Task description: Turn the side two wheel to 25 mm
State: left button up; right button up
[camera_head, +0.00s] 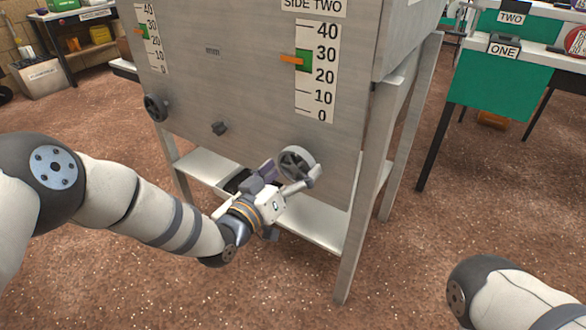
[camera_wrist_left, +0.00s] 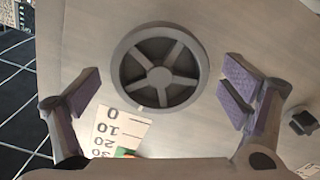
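The side two wheel (camera_head: 296,163) is a dark grey spoked handwheel low on the right of the metal panel. In the left wrist view the wheel (camera_wrist_left: 160,68) is centred. Above it in the head view is the side two scale (camera_head: 317,95), with an orange pointer (camera_head: 291,60) a little below the 30 mark, beside a green band (camera_head: 304,61). My left gripper (camera_head: 290,179) is open at the wheel. In the wrist view its purple-padded fingers (camera_wrist_left: 160,90) stand either side of the rim, with visible gaps. My right gripper is out of view.
A second wheel (camera_head: 155,108) and scale (camera_head: 152,40) are on the panel's left. A small dark knob (camera_head: 219,128) sits between the wheels. A shelf (camera_head: 310,215) runs below the panel. A green-fronted table (camera_head: 500,90) stands at the right.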

aim_at(294, 169)
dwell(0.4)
pick_arm(q)
jog(key=shift+s+a+r+p, duration=0.2)
jog(key=shift+s+a+p, duration=0.25)
jog(key=shift+s+p, duration=0.25)
jog(key=shift+s+a+p, duration=0.45)
jog(key=shift+s+p, duration=0.1)
jog(key=shift+s+a+f, duration=0.2)
jog(key=shift+s+a, duration=0.1)
jog(key=shift+s, duration=0.1)
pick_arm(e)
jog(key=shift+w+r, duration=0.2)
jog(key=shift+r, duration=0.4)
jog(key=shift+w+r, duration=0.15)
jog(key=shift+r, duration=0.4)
